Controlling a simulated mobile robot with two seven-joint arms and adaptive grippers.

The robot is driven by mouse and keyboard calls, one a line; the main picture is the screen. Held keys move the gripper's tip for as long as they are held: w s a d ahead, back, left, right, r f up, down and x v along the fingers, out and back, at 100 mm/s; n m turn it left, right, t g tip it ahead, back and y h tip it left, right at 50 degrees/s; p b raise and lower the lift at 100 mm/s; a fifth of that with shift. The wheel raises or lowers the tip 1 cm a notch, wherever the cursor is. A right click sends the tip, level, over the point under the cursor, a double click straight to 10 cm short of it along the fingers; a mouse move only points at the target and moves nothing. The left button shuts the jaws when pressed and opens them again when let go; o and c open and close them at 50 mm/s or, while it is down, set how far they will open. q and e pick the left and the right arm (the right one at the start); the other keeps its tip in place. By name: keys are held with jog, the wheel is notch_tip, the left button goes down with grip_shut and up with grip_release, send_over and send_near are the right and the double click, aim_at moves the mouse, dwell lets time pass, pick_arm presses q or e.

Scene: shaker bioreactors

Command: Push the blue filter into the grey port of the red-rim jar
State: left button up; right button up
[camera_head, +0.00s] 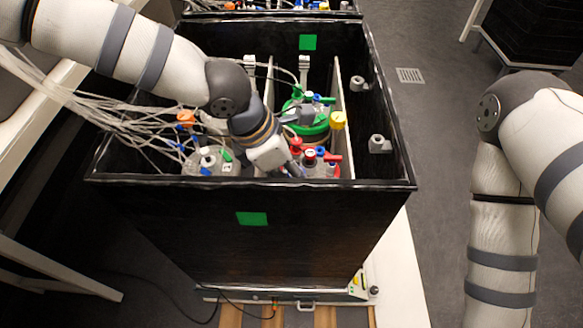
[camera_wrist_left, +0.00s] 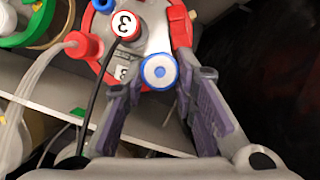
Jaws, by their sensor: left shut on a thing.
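The red-rim jar (camera_head: 325,170) stands in the front right part of the black box; its red rim and lid fill the top of the left wrist view (camera_wrist_left: 112,72). My left gripper (camera_head: 290,168) reaches down over its lid. In the left wrist view its fingers (camera_wrist_left: 160,82) are shut on the blue filter (camera_wrist_left: 158,71), a blue ring with a white centre, seen end-on over the edge of the lid. The grey port is hidden or cannot be told apart, so I cannot tell whether the filter touches it. My right gripper is outside both views.
A green-rim jar (camera_head: 305,130) stands behind, and another jar (camera_head: 207,162) with tubes stands to the left. The black box wall (camera_head: 300,215) rises in front.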

pick_arm(q)
jog(key=shift+f, duration=0.45)
dwell(0.7)
jog(key=o, duration=0.8)
jog(key=v, duration=1.2)
jog(key=shift+r, duration=0.1)
